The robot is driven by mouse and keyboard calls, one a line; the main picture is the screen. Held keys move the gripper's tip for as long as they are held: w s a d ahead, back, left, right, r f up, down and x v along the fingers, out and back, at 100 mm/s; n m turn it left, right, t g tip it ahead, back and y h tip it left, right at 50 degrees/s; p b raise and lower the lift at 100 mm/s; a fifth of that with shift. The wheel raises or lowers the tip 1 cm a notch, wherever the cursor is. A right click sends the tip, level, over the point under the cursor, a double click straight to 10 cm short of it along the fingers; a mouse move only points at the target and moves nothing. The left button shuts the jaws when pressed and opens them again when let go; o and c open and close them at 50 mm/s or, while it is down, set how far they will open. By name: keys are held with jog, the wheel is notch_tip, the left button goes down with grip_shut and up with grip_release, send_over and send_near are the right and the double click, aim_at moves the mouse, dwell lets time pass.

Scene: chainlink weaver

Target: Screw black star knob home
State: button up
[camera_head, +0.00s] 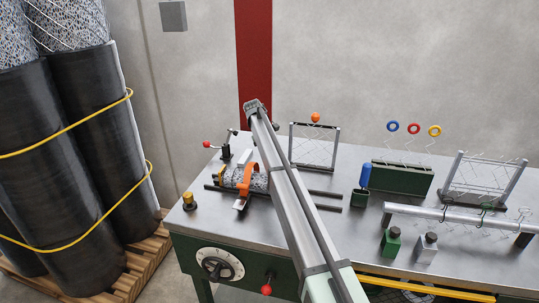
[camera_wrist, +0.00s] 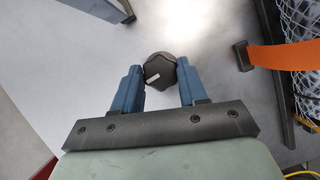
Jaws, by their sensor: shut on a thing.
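In the wrist view, the black star knob (camera_wrist: 158,72) sits between the blue fingers of my gripper (camera_wrist: 159,82). It is dark and lobed, with a small white mark on its face and a grey round rim showing behind it. My gripper is shut on the knob, with one finger on each side. The fingers point at the pale bench surface. How far the knob is screwed in cannot be told. In the head view, my arm crosses the bench, and I cannot make out the knob or the fingertips.
An orange strap (camera_wrist: 284,56) and a wire mesh roll (camera_wrist: 303,85) lie right of my gripper in the wrist view. In the head view, a red-balled lever (camera_head: 207,144), a brass knob (camera_head: 189,200) and a wire rack (camera_head: 314,147) stand around my arm. Bare bench lies front left.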

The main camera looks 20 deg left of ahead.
jog(key=shift+m+g, duration=0.4)
jog(key=shift+m, duration=0.6)
jog(key=o, duration=1)
